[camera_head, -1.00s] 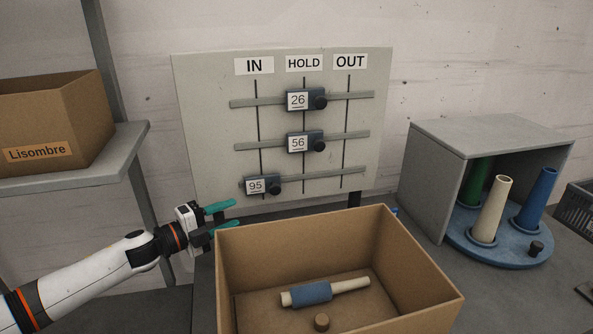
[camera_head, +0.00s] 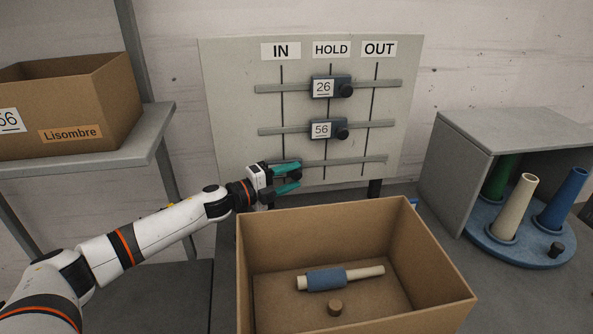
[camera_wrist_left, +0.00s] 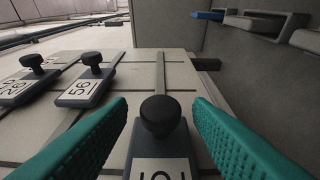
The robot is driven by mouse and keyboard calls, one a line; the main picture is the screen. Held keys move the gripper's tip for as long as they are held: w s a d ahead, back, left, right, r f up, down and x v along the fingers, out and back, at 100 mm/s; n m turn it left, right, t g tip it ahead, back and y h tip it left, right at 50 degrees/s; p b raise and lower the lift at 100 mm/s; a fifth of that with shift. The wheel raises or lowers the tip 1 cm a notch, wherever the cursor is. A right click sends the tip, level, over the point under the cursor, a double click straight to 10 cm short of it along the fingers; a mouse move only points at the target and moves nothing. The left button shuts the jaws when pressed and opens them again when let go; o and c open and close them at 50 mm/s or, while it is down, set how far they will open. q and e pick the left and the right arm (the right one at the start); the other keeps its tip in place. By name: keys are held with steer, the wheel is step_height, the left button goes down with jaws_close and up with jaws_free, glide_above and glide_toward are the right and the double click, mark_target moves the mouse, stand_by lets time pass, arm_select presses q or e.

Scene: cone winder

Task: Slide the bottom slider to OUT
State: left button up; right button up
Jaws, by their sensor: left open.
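The board (camera_head: 225,120) carries three rails under the labels IN, HOLD and OUT. The bottom slider (camera_wrist_left: 160,150) sits at the IN line on the lowest rail (camera_head: 345,161). In the head view my gripper mostly covers it. My left gripper (camera_head: 299,178) is open, with teal fingers at the slider. In the left wrist view its fingers (camera_wrist_left: 160,130) stand either side of the slider's dark knob (camera_wrist_left: 160,116), with gaps visible on both sides. The OUT label (camera_head: 379,49) is at the board's upper right. My right gripper is not in view.
Sliders 26 (camera_head: 324,87) and 56 (camera_head: 322,130) sit at HOLD above. An open cardboard box (camera_head: 350,215) stands in front of the board. A grey housing (camera_head: 465,175) with a blue turntable is at right; a shelf (camera_head: 130,150) at left.

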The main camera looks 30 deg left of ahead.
arm_select(q)
steer(key=shift+x, duration=1.1)
jaws_close()
steer(key=shift+w+d+p, duration=0.3)
steer(key=shift+w+d, duration=0.35)
steer(key=shift+d, duration=0.3)
steer(key=shift+w+d+p, duration=0.3)
steer(key=shift+w+d, duration=0.4)
steer(key=shift+d, duration=0.2)
jaws_free()
steer(key=shift+s+a, duration=0.1)
